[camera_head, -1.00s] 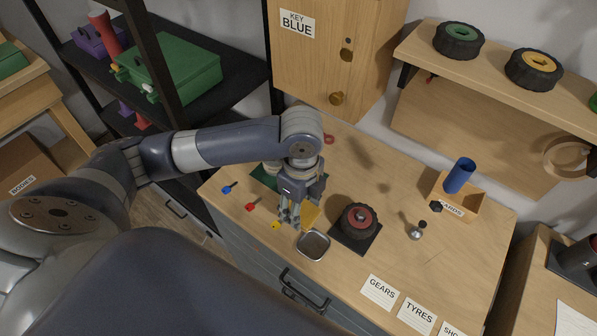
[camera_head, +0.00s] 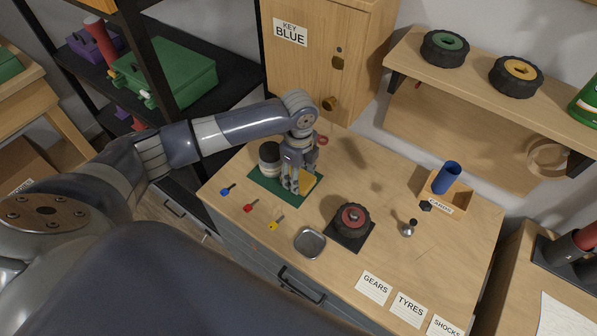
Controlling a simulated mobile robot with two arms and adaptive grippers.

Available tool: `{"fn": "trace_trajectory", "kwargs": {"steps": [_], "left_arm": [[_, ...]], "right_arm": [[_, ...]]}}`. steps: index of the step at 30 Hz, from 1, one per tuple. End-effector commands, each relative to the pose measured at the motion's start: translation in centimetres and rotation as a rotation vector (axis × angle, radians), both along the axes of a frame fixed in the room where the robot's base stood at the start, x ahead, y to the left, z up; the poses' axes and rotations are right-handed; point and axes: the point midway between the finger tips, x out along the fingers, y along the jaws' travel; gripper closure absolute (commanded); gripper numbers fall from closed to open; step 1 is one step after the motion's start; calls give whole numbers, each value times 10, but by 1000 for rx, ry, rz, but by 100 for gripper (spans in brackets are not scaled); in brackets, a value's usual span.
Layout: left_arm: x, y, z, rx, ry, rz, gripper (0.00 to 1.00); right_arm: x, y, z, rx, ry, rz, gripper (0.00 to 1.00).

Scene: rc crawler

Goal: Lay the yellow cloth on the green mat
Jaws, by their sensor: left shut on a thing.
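The green mat (camera_head: 262,190) lies on the back left part of the wooden worktop, partly hidden by my left gripper. My left gripper (camera_head: 295,188) points down over the mat's right part and is shut on the yellow cloth (camera_head: 308,184). Only a small part of the cloth shows, beside and behind the fingers. I cannot tell whether the cloth touches the mat. My right gripper is out of view.
A dark and white round jar (camera_head: 269,158) stands on the mat's back part, close to my left gripper. Blue (camera_head: 227,190), red (camera_head: 250,207) and yellow (camera_head: 275,223) keys lie in front. A metal tray (camera_head: 310,243) and a wheel (camera_head: 352,219) stand nearer the front.

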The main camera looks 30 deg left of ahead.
Motion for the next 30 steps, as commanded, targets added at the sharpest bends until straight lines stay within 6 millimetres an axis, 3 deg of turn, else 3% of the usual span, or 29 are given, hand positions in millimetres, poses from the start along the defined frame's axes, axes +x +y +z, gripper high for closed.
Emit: {"fn": "trace_trajectory", "kwargs": {"steps": [12,13,15,25,30], "left_arm": [[-1,0,-7,0,1,0,70],[-1,0,-7,0,0,-1,44],[-1,0,-6,0,0,-1,31],[0,0,-6,0,0,0,31],[1,0,8,-1,-3,-1,31]], "right_arm": [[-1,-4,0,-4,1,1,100],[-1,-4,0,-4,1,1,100],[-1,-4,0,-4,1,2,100],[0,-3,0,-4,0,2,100],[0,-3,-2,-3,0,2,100]]}}
